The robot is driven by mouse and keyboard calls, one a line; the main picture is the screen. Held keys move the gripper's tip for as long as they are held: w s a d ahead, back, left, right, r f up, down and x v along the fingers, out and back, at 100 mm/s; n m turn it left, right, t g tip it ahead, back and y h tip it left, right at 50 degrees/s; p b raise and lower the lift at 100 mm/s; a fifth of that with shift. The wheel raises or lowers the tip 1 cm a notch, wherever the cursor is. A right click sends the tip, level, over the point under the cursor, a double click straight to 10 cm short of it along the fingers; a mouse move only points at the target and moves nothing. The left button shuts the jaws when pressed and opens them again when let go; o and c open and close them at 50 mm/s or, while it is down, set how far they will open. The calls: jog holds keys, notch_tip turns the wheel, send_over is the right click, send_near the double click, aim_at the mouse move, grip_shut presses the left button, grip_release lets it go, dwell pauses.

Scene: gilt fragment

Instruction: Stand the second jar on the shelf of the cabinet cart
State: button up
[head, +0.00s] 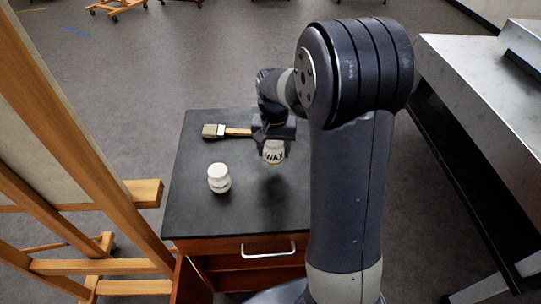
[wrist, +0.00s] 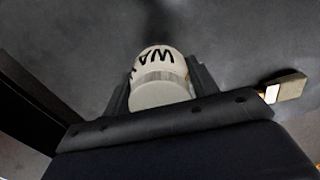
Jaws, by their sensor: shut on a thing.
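A white jar marked "WAX" (head: 274,153) is between the fingers of my gripper (head: 273,142), which is shut on it. It hangs over the black top of the cabinet cart (head: 200,212), with a dark shadow below it, and looks slightly raised. The wrist view shows the jar (wrist: 160,78) between both fingers, its pale lid towards the camera. Another white jar (head: 219,178) stands upright on the cart top, left of my gripper. The cart's reddish wooden front has a metal handle (head: 268,251); the space lower down is mostly hidden.
A flat brush (head: 225,131) lies on the cart top behind the jars, close to my gripper; it shows in the wrist view too (wrist: 286,87). A wooden easel (head: 75,130) stands close on the left. A grey metal table (head: 480,85) is at the right.

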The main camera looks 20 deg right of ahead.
aim_at(273, 161)
jog(key=shift+f, duration=2.5)
jog(key=shift+f, duration=0.1)
jog(key=o, duration=1.1)
